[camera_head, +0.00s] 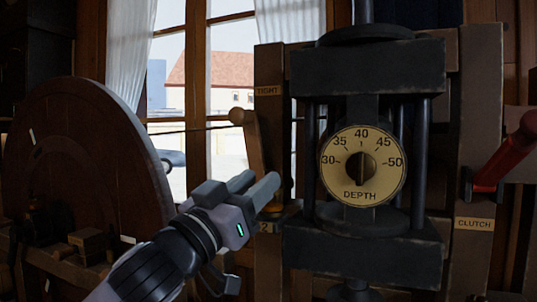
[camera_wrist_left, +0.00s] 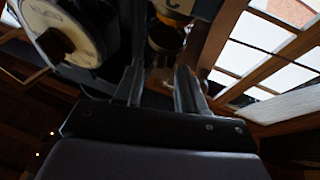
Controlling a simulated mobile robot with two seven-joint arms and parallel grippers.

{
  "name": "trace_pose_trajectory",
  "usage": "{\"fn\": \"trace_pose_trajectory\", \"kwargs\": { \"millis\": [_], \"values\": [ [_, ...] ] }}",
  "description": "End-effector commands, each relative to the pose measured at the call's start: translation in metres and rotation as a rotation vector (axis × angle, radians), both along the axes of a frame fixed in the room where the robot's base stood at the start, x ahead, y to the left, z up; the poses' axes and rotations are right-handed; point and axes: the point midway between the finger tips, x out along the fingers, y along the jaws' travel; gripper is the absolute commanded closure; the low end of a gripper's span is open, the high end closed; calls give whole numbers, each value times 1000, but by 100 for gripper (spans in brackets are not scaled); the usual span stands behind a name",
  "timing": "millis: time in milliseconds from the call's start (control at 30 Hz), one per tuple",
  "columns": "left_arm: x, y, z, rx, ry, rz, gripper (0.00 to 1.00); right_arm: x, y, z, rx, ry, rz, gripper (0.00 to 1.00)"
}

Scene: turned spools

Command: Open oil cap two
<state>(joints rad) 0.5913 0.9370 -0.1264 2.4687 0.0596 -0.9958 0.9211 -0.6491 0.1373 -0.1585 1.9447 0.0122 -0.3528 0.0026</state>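My left gripper (camera_head: 258,183) reaches up from the lower left in the head view, in front of the wooden frame beside the dark machine. Its two fingers are apart, with no object visible between them. In the left wrist view the open fingers (camera_wrist_left: 158,85) point toward a small dark brass-coloured cup (camera_wrist_left: 165,38), which lies just beyond the fingertips. I cannot tell whether its lid is open or shut. In the head view a small number plate (camera_head: 268,227) shows just beyond the gripper, and the gripper partly covers the area around it. My right gripper is not in view.
The depth dial (camera_head: 362,166) sits on the dark machine to the right of the gripper. A wooden lever (camera_head: 249,135) stands close above the fingers. A red clutch handle (camera_head: 506,152) is far right, and a large wooden wheel (camera_head: 85,165) is left.

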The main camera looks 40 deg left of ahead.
Motion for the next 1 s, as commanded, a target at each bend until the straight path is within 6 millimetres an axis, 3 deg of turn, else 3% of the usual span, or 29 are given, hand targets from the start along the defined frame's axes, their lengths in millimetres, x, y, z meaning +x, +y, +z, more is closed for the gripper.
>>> {"fn": "trace_pose_trajectory", "kwargs": {
  "millis": [233, 633, 667, 767, 800, 1000],
  "values": [
    [30, 0, 15, -2, -2, 1, 60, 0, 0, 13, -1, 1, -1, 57],
    [37, -1, 15, 0, -2, 1, 60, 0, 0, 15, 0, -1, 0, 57],
    [37, -1, 15, 0, -2, 1, 63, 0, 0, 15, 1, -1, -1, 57],
    [37, -1, 15, 0, -2, 1, 96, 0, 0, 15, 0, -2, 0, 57],
    [37, -1, 15, 0, -1, 1, 100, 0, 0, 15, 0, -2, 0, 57],
    [37, 0, 15, 0, 0, -3, 100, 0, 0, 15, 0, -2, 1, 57]
  ]
}}
